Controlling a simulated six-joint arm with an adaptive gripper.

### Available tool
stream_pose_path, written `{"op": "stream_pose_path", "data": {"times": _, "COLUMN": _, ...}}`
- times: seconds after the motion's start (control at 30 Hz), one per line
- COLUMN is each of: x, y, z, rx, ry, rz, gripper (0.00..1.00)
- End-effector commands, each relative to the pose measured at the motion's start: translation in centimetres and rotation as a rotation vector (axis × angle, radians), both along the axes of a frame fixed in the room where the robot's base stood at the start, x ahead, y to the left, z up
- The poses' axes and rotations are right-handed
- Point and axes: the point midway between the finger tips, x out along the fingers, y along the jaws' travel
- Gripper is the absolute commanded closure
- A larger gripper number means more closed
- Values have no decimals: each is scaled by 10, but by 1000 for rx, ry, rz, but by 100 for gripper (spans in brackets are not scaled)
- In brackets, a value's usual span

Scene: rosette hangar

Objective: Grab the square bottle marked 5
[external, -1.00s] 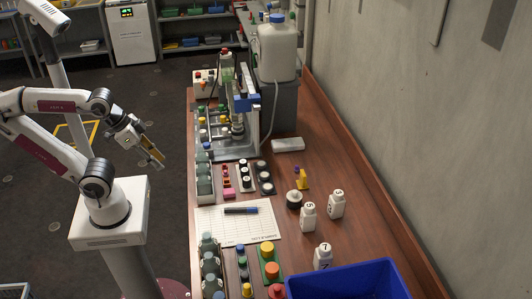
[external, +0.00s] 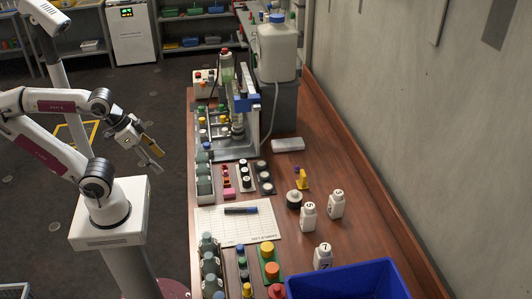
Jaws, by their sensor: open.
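The square white bottle that appears to be marked 5 (external: 308,217) stands upright on the wooden bench, right of the paper sheet. A similar white bottle that looks marked 3 (external: 337,205) stands just behind it to the right. Another, which looks marked 7 (external: 323,257), stands nearer the camera by the blue bin. My gripper (external: 157,160) is open and empty, in the air left of the bench and far from the bottles. Its fingers are spread apart.
A blue bin (external: 350,284) fills the near right of the bench. A black-and-white round item (external: 294,199) and a yellow item (external: 303,179) stand close behind the bottle. The sheet (external: 262,225) with a dark marker, and several small containers, lie to its left. A wall bounds the right.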

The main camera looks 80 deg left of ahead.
Motion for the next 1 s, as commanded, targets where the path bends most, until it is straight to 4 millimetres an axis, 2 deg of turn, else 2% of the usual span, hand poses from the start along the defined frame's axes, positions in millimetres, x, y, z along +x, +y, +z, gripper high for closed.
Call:
{"op": "stream_pose_path", "data": {"times": 0.27, "x": 5, "y": -1, "z": 0, "rx": -3, "ry": -5, "rz": -4, "gripper": 45}}
{"op": "stream_pose_path", "data": {"times": 0.43, "x": 24, "y": -6, "z": 2, "rx": -13, "ry": -27, "rz": -15, "gripper": 45}}
{"op": "stream_pose_path", "data": {"times": 0.57, "x": 49, "y": -14, "z": 3, "rx": -27, "ry": -55, "rz": -27, "gripper": 45}}
{"op": "stream_pose_path", "data": {"times": 1.0, "x": 149, "y": -46, "z": 1, "rx": -81, "ry": -185, "rz": -59, "gripper": 45}}
